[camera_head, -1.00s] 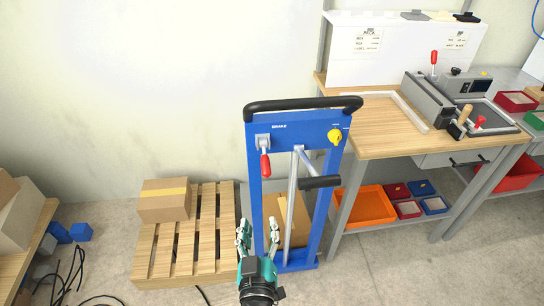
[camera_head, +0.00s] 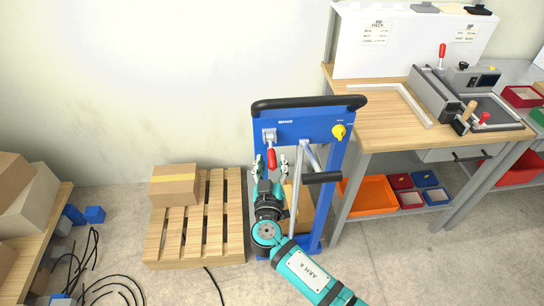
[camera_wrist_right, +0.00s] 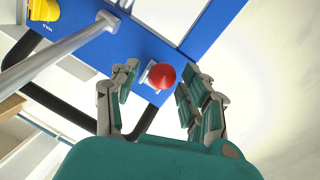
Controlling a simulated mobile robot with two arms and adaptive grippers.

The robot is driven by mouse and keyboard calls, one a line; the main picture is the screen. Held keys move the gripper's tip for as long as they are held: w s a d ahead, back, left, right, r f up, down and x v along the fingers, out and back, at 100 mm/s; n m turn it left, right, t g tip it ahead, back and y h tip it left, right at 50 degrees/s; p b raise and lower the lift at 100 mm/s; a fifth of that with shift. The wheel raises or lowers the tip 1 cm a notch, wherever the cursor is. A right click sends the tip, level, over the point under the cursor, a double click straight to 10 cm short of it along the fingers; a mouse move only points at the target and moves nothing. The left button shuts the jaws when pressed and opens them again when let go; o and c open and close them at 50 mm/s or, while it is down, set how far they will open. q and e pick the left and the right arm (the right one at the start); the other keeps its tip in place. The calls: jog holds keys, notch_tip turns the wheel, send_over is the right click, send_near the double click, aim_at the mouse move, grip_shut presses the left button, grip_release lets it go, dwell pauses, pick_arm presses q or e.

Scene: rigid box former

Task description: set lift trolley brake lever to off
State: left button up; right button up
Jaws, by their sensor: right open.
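The blue lift trolley (camera_head: 305,130) stands upright in the middle of the head view, with a black handlebar on top. Its brake lever (camera_head: 271,158) has a red grip that hangs down from a grey bracket under the word BRAKE. In the right wrist view the red grip (camera_wrist_right: 162,76) shows end-on, between the fingers. My right gripper (camera_head: 270,164) is open, with its fingers on either side of the lever's red grip; it also shows in the right wrist view (camera_wrist_right: 160,92). I cannot tell whether a finger touches the grip. My left gripper is not in view.
A yellow knob (camera_head: 338,131) sits right of the lever, and a black-gripped crank (camera_head: 322,177) sticks out below it. A workbench (camera_head: 385,125) stands close on the right. A pallet (camera_head: 222,215) with a cardboard box (camera_head: 174,185) lies on the left.

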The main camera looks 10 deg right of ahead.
jog(key=shift+w+d, duration=0.1)
jog(key=shift+w, duration=0.6)
grip_shut()
